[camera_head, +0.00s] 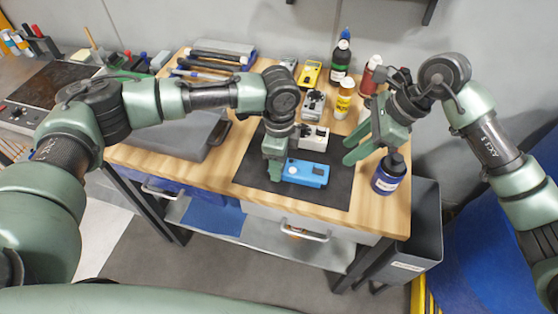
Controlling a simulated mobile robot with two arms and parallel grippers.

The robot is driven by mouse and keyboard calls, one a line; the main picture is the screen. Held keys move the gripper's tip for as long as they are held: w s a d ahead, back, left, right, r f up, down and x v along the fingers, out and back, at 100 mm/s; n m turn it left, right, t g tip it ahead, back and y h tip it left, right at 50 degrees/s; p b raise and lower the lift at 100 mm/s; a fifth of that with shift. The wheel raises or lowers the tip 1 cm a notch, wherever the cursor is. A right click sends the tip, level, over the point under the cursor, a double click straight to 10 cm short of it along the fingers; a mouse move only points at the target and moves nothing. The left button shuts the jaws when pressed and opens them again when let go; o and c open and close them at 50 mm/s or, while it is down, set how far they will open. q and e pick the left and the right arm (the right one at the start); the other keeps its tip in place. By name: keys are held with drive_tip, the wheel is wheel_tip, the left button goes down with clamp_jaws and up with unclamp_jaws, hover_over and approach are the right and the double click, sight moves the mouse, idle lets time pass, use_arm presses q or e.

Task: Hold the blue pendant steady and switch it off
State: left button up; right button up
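The blue pendant (305,173) lies on the dark mat (250,181) near the front of the wooden bench, with small controls on its upper face. My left gripper (275,171) points down at the pendant's left end, touching it or very close. Its far finger is hidden, so I cannot tell if it is closed on the pendant. My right gripper (356,149) is open and empty, above the right part of the mat, to the right of and behind the pendant. Its two green fingers point left and stand apart. The pendant's switch is too small to make out.
A white device (314,138) lies just behind the pendant. A dark blue bottle (388,174) stands at the right edge. Other bottles, a yellow device (311,74) and a grey device stand behind. A grey case (183,137) lies left. Bare mat lies in front of the pendant.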

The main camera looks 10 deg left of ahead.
sight(314, 169)
drive_tip(key=shift+a, duration=0.1)
drive_tip(key=c, duration=0.6)
drive_tip(key=a+m+h, duration=0.1)
drive_tip(key=a, duration=0.1)
drive_tip(key=a+m+h, duration=0.1)
drive_tip(key=a+m, duration=0.1)
drive_tip(key=a+m+h, duration=0.1)
drive_tip(key=a, duration=0.1)
drive_tip(key=shift+s+a+r+m+h, duration=0.2)
drive_tip(key=shift+s+r+m+h, duration=0.1)
drive_tip(key=shift+m, duration=0.1)
clamp_jaws()
drive_tip(key=shift+w+a+f+m+h, duration=0.15)
drive_tip(key=shift+f+m+h, duration=0.25)
drive_tip(key=shift+f, duration=0.65)
drive_tip(key=shift+s+a+f+m+h, duration=0.15)
drive_tip(key=shift+f+m, duration=0.3)
drive_tip(key=shift+f, duration=0.6)
drive_tip(key=shift+w+a+f+m+h, duration=0.15)
drive_tip(key=shift+f+m+h, duration=0.25)
drive_tip(key=shift+f, duration=0.65)
